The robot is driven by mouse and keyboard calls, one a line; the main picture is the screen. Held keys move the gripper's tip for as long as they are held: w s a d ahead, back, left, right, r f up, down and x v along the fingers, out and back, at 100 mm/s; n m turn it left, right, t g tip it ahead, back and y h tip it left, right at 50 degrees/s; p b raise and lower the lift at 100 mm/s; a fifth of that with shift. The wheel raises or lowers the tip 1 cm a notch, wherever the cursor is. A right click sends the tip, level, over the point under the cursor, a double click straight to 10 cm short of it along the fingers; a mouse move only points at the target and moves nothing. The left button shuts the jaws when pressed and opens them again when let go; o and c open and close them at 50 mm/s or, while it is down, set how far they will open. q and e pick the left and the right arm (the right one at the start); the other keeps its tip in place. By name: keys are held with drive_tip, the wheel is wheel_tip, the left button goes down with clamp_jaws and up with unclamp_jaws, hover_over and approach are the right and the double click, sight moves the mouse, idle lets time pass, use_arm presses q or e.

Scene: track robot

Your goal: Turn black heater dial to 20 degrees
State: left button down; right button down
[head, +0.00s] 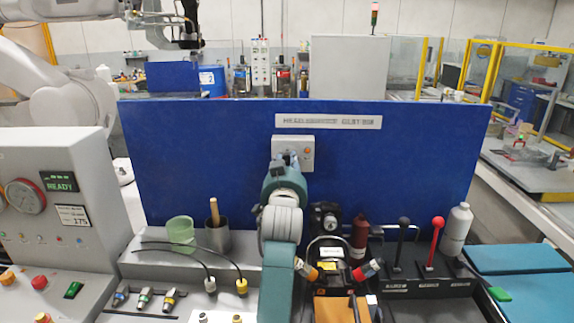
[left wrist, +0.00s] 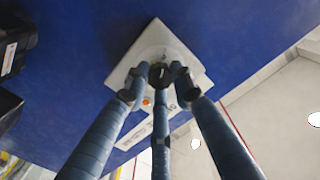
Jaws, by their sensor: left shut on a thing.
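The heater control is a pale box (head: 307,153) mounted on the blue panel, with a red-orange light on its right part. The black dial (left wrist: 160,75) sits on this box in the left wrist view, between the fingertips. My left gripper (head: 287,160) reaches up to the box and covers the dial in the head view. In the left wrist view its fingers (left wrist: 160,82) are closed around the dial. The dial's scale and pointer are too small or hidden to read. My right gripper is not in view.
The blue panel (head: 210,160) stands behind the bench. A grey console (head: 50,190) stands at the left.

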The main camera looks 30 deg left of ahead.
use_arm(q)
drive_tip(key=shift+f, duration=0.45)
drive_tip(key=c, duration=1.5)
unclamp_jaws()
drive_tip(key=shift+c, duration=0.2)
drive_tip(key=shift+o, duration=0.4)
drive_tip(key=shift+r, duration=0.15)
wheel_tip(320, 180, up, 10)
drive_tip(key=shift+s+d+r, duration=0.1)
drive_tip(key=shift+s, duration=0.05)
